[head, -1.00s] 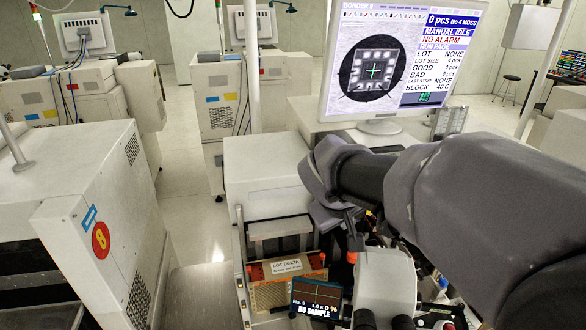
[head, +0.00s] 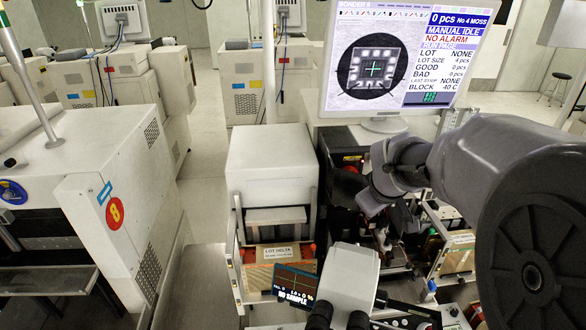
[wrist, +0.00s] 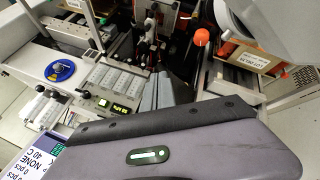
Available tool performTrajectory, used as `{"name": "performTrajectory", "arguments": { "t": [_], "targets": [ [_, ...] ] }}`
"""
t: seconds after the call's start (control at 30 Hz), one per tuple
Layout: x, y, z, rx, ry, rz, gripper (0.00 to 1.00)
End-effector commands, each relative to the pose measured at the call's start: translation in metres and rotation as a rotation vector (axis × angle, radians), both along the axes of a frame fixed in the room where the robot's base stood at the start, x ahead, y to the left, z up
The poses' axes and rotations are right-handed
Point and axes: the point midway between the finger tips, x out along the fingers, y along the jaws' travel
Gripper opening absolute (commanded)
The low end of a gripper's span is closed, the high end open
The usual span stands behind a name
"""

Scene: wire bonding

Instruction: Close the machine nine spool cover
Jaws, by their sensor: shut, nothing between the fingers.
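Machine nine stands in front of me, and its monitor (head: 410,60) reads BONDER 9. A dark recess (head: 345,165) behind my wrist, right of the white housing, has a small reddish part inside. I cannot tell the spool cover apart there or judge how far it is open. My arm reaches over the machine from the right. My gripper shows in the wrist view (wrist: 158,92) as two grey fingers close together, empty, above the machine's working area. In the head view its fingers are not clear among the dark parts below my wrist.
A white microscope head (head: 345,280) and a small NO SAMPLE screen (head: 295,283) stand at the front. The LOT DELTA magazine (head: 275,254) is to their left. A blue dial (wrist: 60,70) and keypad (wrist: 118,80) show in the wrist view. An aisle (head: 200,265) separates the left machine.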

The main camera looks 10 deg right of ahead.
Motion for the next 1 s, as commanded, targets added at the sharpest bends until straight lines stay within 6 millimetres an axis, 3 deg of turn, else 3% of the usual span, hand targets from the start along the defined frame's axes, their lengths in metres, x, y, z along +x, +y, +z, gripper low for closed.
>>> {"name": "performTrajectory", "arguments": {
  "t": [0.5,1.0],
  "targets": [
    [0.038,-0.040,0.001,0.000,0.001,-0.004,0.00],
    [0.056,-0.049,0.000,0.000,0.000,-0.002,0.00]
  ]
}}
